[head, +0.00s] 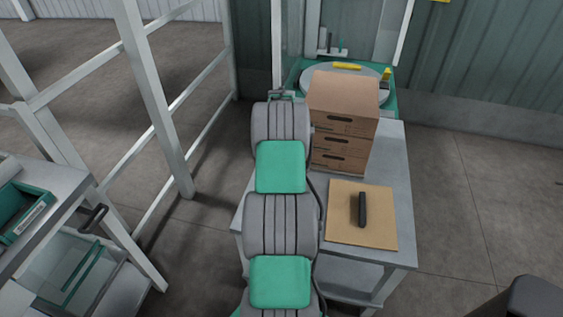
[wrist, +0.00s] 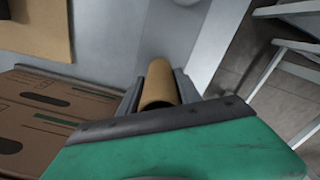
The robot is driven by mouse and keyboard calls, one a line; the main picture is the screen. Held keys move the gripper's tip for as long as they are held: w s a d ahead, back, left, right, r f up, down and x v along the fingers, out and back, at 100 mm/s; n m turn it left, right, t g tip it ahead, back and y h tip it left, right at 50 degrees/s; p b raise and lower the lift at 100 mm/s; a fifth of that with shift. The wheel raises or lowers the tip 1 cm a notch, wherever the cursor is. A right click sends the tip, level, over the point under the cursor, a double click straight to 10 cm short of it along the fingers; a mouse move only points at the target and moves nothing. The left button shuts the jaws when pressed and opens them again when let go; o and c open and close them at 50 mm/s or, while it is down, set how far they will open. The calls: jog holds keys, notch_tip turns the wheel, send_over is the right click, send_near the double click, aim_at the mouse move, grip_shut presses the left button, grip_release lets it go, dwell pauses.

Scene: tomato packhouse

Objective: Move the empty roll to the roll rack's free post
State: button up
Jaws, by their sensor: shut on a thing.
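The empty roll, a bare brown cardboard tube (wrist: 158,80), sits between the two dark fingers of my gripper (wrist: 157,92) in the wrist view. My gripper is shut on it. The tube's open end faces the camera, and its far end is over a grey surface. I cannot tell whether it touches that surface. In the head view my arm hides both gripper and tube. The roll rack and its free post cannot be made out in either view.
Stacked cardboard boxes (head: 343,135) stand on the grey table (head: 395,165), close beside my gripper in the wrist view (wrist: 40,115). A tan board (head: 345,232) with a black handle-like object (head: 362,209) lies in front. A round turntable (head: 312,83) is behind. White railings (head: 155,95) stand left.

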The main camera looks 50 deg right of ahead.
jog(key=shift+f, duration=0.5)
jog(key=o, duration=1.3)
jog(key=shift+r+p, duration=1.95)
jog(key=shift+r, duration=2.1)
